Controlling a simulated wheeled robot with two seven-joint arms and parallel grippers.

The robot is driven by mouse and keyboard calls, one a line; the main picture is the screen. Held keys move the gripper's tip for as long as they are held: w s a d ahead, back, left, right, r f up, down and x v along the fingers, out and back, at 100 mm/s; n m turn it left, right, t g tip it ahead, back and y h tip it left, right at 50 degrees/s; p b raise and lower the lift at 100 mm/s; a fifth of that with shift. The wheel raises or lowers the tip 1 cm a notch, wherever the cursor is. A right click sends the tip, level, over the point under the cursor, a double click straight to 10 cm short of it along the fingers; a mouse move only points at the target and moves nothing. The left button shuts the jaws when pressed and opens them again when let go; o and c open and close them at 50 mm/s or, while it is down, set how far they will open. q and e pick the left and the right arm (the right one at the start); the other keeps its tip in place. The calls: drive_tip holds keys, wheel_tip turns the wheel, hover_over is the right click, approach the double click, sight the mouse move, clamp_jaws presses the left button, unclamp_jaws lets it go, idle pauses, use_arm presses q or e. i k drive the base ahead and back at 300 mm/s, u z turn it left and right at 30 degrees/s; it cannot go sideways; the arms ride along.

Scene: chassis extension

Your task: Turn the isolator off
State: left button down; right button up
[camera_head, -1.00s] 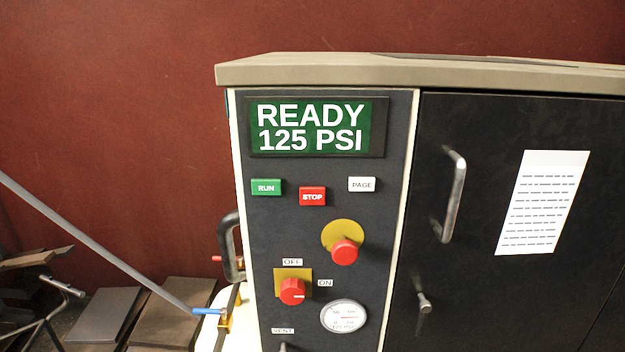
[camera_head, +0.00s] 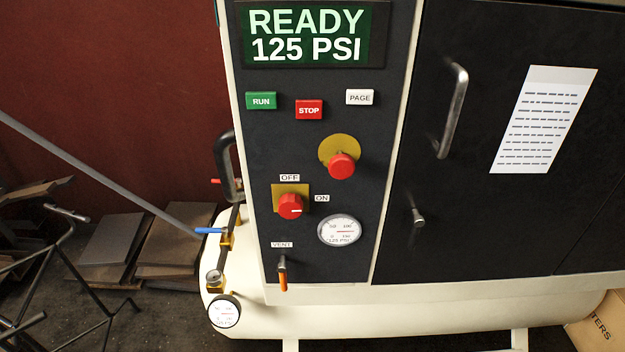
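The isolator is a red rotary knob (camera_head: 290,207) on a yellow square plate, low on the dark control panel (camera_head: 393,25). An OFF label (camera_head: 290,178) sits above it and an ON label (camera_head: 322,198) to its right. The white mark on the knob points right, toward the ON side. The display (camera_head: 307,36) reads READY 125 PSI. Neither of my grippers shows in the head view.
A red mushroom button (camera_head: 341,166) on a yellow disc, RUN (camera_head: 261,101) and STOP (camera_head: 309,110) buttons, and a gauge (camera_head: 340,230) surround the knob. An orange-tipped vent lever (camera_head: 283,275) hangs below. A black handle (camera_head: 226,168) and pipe with blue lever (camera_head: 209,231) stand at left.

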sight(290, 204)
drive_tip(key=z, duration=1.5)
drive_tip(key=k, duration=1.15)
drive_tip(key=u, duration=1.5)
drive_tip(key=i, duration=0.5)
drive_tip(key=z, duration=0.05)
